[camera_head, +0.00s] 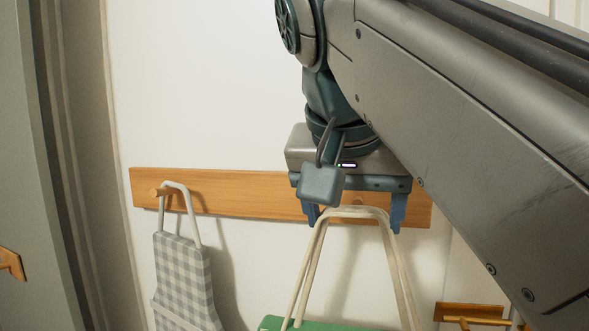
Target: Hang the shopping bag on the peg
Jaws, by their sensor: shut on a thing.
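The shopping bag (310,324) is green with long cream handles (303,270), at the lower middle; most of its body is below the frame. My gripper (355,214) points down in front of the wooden rail, with its blue fingers on either side of the top of the handle loop. It is shut on the handles, which hang down from it. The wooden peg rail (240,197) runs along the white wall. A peg (160,192) shows at its left end.
A grey checked apron (184,270) hangs by its cream loop from the left peg. Another small wooden rack (470,315) is at the lower right. A grey panel (40,150) stands at the left. The wall above the rail's left half is bare.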

